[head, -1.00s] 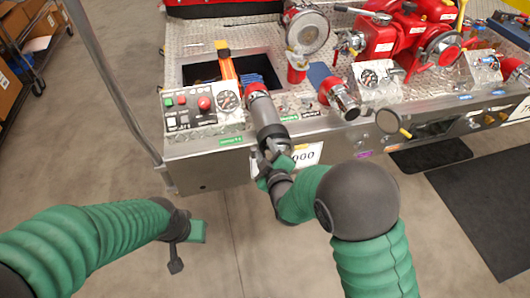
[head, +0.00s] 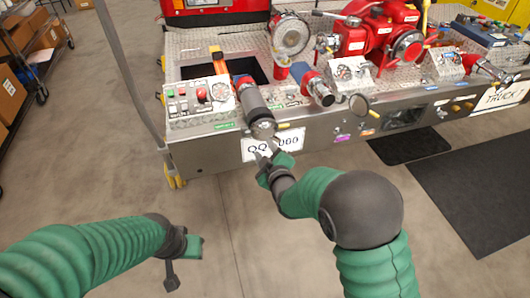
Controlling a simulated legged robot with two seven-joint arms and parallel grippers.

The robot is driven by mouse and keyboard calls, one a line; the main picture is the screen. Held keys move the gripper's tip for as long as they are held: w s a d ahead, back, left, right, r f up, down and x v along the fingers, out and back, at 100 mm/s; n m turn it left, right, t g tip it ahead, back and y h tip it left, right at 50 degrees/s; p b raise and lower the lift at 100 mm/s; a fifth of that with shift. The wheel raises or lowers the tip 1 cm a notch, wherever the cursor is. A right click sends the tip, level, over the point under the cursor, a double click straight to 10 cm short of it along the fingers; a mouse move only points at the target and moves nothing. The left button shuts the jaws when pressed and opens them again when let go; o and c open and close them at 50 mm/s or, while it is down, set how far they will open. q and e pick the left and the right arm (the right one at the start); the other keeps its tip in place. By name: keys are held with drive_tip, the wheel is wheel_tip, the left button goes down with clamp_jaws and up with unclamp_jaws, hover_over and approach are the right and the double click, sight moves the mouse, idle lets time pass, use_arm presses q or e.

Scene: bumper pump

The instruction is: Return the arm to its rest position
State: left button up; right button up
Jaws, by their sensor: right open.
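My right arm (head: 362,210) reaches in from the lower right, bent at a large dark joint. Its gripper (head: 267,158) is open and empty, in front of the bumper's licence plate, just below the end of a dark cylindrical fitting (head: 256,108) in the picture. A small gap shows between them. My left arm (head: 95,252) comes in from the left, low over the bare floor. Its gripper (head: 184,262) has its fingers spread apart with nothing between them.
The metal bumper (head: 205,150) carries a control panel (head: 200,98), a blue-and-red fitting (head: 316,87) and a red pump (head: 375,40). A grey post (head: 130,75) stands at left. Shelves with boxes (head: 35,45) are far left. Dark mats (head: 480,190) lie right. The near floor is clear.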

drive_tip(key=s+d+m+g+h+p, duration=0.25)
drive_tip(key=s+d+m+g, duration=0.2)
drive_tip(key=s+d, duration=0.5)
drive_tip(key=s+d+m+g+p, duration=0.1)
drive_tip(key=s+d+m+g, duration=0.2)
drive_tip(key=s, duration=0.7)
drive_tip(key=s+d+m+g+h+p, duration=0.1)
drive_tip(key=s+d+m+g+p, duration=0.1)
drive_tip(key=s+d+m+g, duration=0.2)
drive_tip(key=s+d+m, duration=0.1)
drive_tip(key=s+d, duration=0.2)
drive_tip(key=s, duration=0.3)
drive_tip(key=shift+d+f, duration=0.15)
drive_tip(key=shift+d, duration=0.2)
drive_tip(key=shift+s+d+h, duration=0.1)
drive_tip(key=shift+d+h, duration=0.1)
drive_tip(key=shift+h, duration=0.05)
drive_tip(key=shift+a, duration=0.1)
